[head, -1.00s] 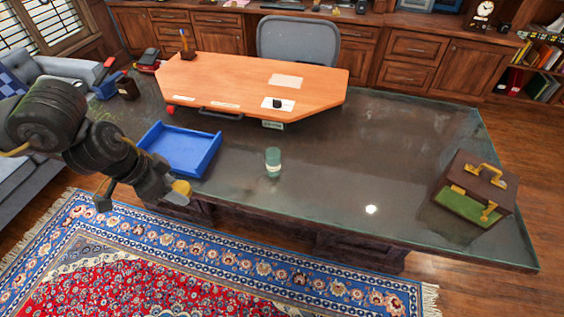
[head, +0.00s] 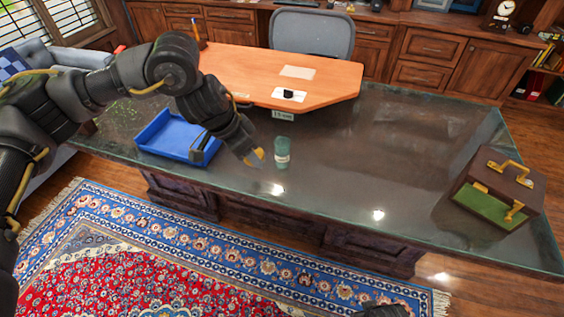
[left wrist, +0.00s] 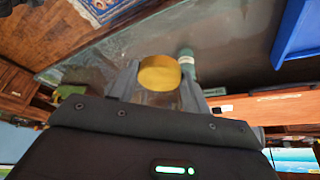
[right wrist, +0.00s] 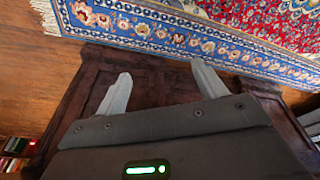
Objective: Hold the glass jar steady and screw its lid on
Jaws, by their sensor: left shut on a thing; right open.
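The glass jar (head: 282,153) stands upright on the dark glass-topped desk. It is greenish, with a pale band, and its mouth has no lid on it. The jar also shows in the left wrist view (left wrist: 187,66), just beyond the held lid. My left gripper (head: 254,158) is shut on the round yellow lid (left wrist: 159,73), just left of the jar and apart from it in the head view. The lid is partly hidden by the fingers in the head view. My right gripper (right wrist: 160,85) is open and empty, in front of the desk's dark wooden side.
A blue tray (head: 165,140) sits left of the jar, behind my left arm. A brown case (head: 490,190) with gold handles stands at the desk's right end. The glass right of the jar is clear.

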